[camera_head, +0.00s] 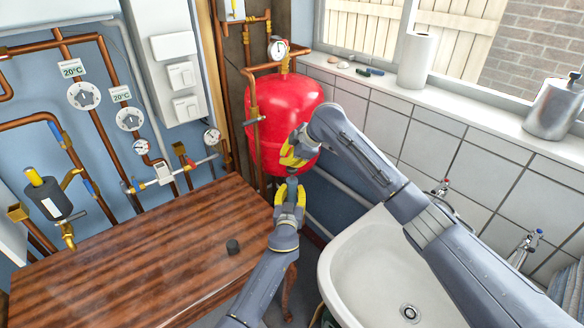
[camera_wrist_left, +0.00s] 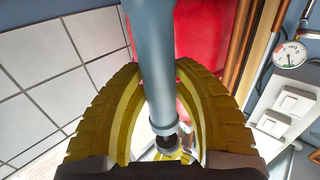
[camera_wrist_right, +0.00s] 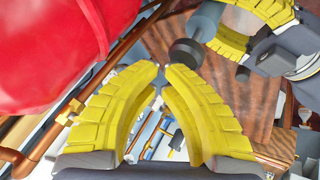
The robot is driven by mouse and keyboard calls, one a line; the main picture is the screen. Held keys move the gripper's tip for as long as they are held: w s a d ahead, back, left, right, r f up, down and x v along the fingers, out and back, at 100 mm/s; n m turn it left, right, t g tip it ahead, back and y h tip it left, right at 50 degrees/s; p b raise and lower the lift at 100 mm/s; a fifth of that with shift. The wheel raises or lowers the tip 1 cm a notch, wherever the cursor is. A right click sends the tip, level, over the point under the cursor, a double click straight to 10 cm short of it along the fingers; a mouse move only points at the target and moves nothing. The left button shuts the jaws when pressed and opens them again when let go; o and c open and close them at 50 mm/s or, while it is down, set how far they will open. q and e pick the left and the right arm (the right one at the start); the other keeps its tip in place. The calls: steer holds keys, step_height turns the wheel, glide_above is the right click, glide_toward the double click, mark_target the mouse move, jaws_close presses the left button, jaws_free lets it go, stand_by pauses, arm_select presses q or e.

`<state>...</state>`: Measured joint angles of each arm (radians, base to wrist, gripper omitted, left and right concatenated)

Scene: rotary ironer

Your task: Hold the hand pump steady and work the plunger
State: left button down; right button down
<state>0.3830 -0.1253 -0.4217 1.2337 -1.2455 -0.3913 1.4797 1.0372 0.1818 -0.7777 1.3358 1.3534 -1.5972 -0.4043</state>
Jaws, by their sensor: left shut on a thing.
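My left gripper (camera_head: 291,196) is shut on the hand pump, a blue-grey tube (camera_wrist_left: 155,65) that shows between its yellow fingers in the left wrist view. A collar and a small dark end piece (camera_wrist_left: 167,140) show at its lower end there. In the right wrist view a grey cylinder (camera_wrist_right: 207,20) with a wide dark end sits beside the left gripper's fingers. In the head view the pump is mostly hidden by my grippers. My right gripper (camera_head: 296,150) is just above the left one. Its fingertips (camera_wrist_right: 163,68) are a narrow gap apart, with nothing visible between them.
A red tank (camera_head: 285,105) stands behind the grippers, with copper pipes to its left. A white basin (camera_head: 350,270) is at the right, under my right arm.

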steer(key=shift+f, duration=1.7)
stand_by(1.5)
steer(key=shift+r, duration=2.2)
steer(key=shift+r, duration=0.15)
steer(key=shift+s+r, duration=0.1)
steer(key=shift+r, duration=2.25)
steer(key=c, duration=2.1)
jaws_free()
step_height(320, 180, up, 2)
steer(key=shift+s+a+r, duration=0.1)
steer(key=shift+s+r, duration=0.05)
steer(key=shift+r, duration=0.05)
jaws_close()
steer(key=shift+s+r, duration=0.1)
steer(key=shift+r, duration=0.6)
